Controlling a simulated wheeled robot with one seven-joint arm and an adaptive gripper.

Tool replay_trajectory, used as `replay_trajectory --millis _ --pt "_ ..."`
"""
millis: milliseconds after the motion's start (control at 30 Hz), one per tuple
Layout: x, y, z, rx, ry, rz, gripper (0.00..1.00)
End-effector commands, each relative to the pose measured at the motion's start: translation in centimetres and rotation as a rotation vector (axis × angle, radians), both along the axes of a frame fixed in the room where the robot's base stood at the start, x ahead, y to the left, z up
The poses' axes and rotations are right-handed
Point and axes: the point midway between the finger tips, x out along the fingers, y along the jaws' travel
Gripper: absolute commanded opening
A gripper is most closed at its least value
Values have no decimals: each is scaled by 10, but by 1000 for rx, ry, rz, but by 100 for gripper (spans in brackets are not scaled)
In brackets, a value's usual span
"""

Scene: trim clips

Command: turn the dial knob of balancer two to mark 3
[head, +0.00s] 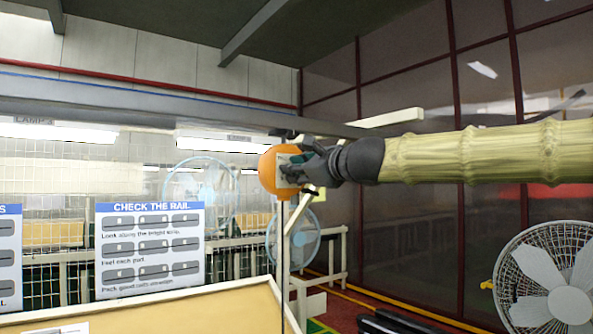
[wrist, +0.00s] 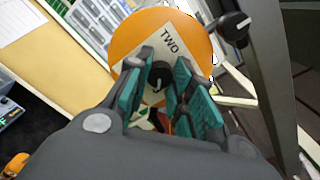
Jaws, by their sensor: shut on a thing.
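Balancer two (head: 267,173) is a round orange housing hanging under the rail, left of my gripper in the head view. In the wrist view the orange housing (wrist: 124,38) carries a pale plate (wrist: 182,31) reading TWO, which appears tilted. The black dial knob (wrist: 160,76) sits on the plate, with a small pale line on it. My gripper (wrist: 163,72) has its teal pads on either side of the knob and is shut on it. In the head view my gripper (head: 298,168) hides the knob. I cannot read any dial marks.
A black knob-ended part (wrist: 235,25) sticks out beside the housing. A grey overhead rail (head: 190,122) runs above. A sign board (head: 150,249) stands at left, above a tan board (head: 200,310). A fan (head: 555,285) stands at lower right.

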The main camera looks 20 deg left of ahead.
Motion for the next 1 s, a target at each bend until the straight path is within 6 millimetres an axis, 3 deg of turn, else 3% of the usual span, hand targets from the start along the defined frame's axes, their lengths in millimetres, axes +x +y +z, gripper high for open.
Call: replay_trajectory --millis 433,467,600,1000 --pt "0 0 -2 5 10 -1 0" --pt "0 0 -2 5 10 -1 25" --pt "0 1 -2 6 10 0 46" --pt "-3 -3 0 6 9 1 46"
